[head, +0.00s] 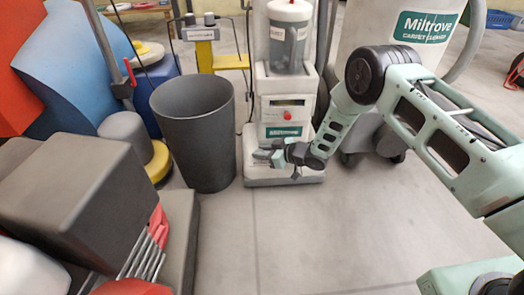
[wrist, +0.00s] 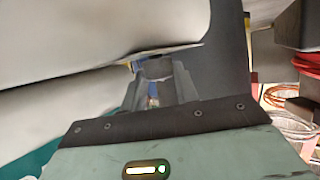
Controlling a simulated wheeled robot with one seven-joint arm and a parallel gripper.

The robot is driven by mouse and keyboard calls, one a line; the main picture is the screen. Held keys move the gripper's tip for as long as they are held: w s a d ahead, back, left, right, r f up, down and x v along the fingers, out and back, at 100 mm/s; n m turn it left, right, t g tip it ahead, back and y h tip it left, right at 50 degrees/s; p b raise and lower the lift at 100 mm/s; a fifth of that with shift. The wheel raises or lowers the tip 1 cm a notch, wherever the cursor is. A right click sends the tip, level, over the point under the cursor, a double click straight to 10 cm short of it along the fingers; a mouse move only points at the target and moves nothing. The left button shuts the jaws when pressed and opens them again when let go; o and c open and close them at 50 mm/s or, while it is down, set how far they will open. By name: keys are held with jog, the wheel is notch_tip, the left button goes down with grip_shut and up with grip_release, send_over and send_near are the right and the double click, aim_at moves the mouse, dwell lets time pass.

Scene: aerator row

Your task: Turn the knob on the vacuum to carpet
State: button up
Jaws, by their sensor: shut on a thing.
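The vacuum (head: 285,84) is a pale grey upright machine with a clear canister, a small display, a red button and a green Miltrove label. Its low base (head: 285,182) rests on the floor. My gripper (head: 277,154) is at the front of the vacuum, just above this base. In the wrist view my gripper (wrist: 155,74) is shut on a small grey part, seemingly the knob (wrist: 157,66), between its fingertips. The fingers hide most of the knob. No marking or pointer on it can be read, so its setting cannot be told.
A dark grey bin (head: 195,130) stands close to the vacuum's left. A large Miltrove carpet cleaner (head: 385,60) stands behind my arm at right. A dark box (head: 75,195) and red-handled tools (head: 150,245) are at front left. The floor (head: 330,235) in front is clear.

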jog(key=shift+n+g+y, duration=0.3)
jog(key=shift+n+g, duration=0.1)
jog(key=o, duration=1)
jog(key=shift+m+t, duration=0.3)
jog(key=shift+t, duration=0.1)
